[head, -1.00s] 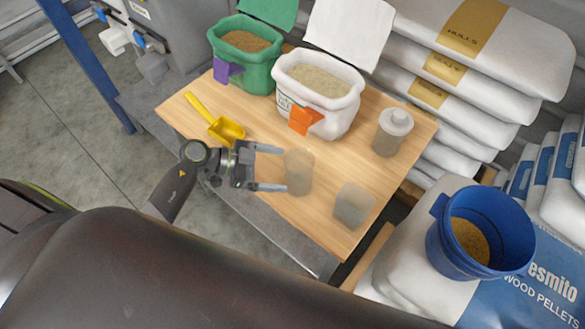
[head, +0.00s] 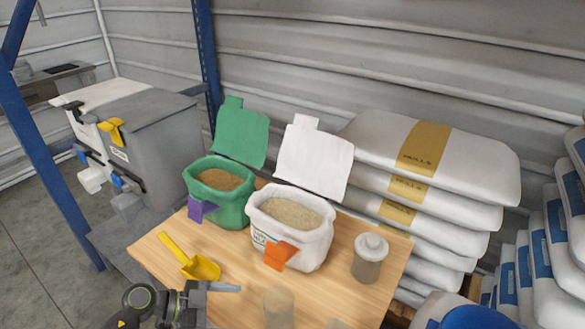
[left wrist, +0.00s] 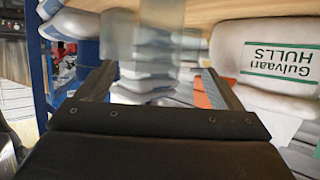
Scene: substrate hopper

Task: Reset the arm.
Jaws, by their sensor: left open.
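My left gripper (head: 237,308) comes in at the bottom of the head view, over the near side of the wooden table (head: 325,290). It is open and empty, and its lower finger is cut off by the frame. A translucent cup (head: 278,306) stands to the right of the fingertips, apart from them. In the left wrist view, which is upside down, my left gripper (left wrist: 160,82) has its fingers spread, with the translucent cup (left wrist: 145,35) beyond them. My right gripper is in neither view.
Stacked white sacks (head: 450,200) rise behind right.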

